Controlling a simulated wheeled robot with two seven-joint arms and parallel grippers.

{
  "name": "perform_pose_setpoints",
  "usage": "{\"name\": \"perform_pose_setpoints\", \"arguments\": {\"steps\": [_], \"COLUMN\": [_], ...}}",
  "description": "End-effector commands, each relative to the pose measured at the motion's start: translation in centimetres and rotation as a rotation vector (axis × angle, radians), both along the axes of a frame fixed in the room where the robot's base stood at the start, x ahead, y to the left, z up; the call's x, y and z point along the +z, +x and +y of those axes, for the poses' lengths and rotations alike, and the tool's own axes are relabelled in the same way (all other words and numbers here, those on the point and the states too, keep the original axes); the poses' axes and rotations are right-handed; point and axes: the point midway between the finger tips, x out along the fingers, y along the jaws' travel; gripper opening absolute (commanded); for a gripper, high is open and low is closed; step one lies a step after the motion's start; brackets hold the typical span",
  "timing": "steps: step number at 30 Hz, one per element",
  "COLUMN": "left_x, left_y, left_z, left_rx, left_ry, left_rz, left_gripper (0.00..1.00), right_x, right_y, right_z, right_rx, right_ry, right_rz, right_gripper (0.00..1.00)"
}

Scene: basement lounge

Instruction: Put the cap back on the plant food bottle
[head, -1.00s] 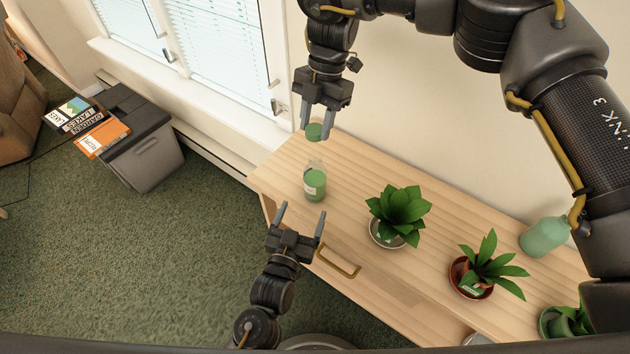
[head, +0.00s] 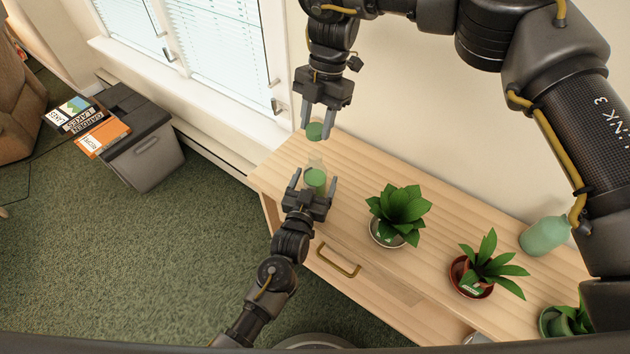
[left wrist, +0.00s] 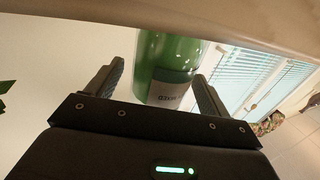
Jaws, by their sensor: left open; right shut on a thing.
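A potted plant (head: 388,232) stands right of the bottle, with another plant (head: 472,282) and a green jug (head: 545,236) farther right. The window wall is close behind my right gripper. A drawer handle (head: 338,262) sticks out at the cabinet's front.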

Motion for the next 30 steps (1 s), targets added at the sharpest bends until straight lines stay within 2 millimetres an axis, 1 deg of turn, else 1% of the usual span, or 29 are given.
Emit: {"name": "perform_pose_setpoints", "arguments": {"steps": [3, 18, 23, 26, 30], "left_x": [0.0, 0.0, 0.0, 0.0, 0.0], "left_y": [0.0, 0.0, 0.0, 0.0, 0.0], "left_z": [0.0, 0.0, 0.0, 0.0, 0.0], "left_rx": [0.0, 0.0, 0.0, 0.0, 0.0], "left_ry": [0.0, 0.0, 0.0, 0.0, 0.0], "left_rz": [0.0, 0.0, 0.0, 0.0, 0.0], "left_gripper": [0.79, 0.14, 0.14, 0.14, 0.14], "right_x": [0.0, 0.0, -0.5, -1.7, -3.8], "right_y": [0.0, 0.0, 0.0, -0.1, -0.1], "right_z": [0.0, 0.0, 0.0, 0.0, 0.0], "right_rx": [0.0, 0.0, 0.0, 0.0, 0.0], "right_ry": [0.0, 0.0, 0.0, 0.002, 0.002], "right_rz": [0.0, 0.0, 0.001, 0.005, 0.006], "right_gripper": [0.18, 0.18, 0.18, 0.18, 0.18]}}
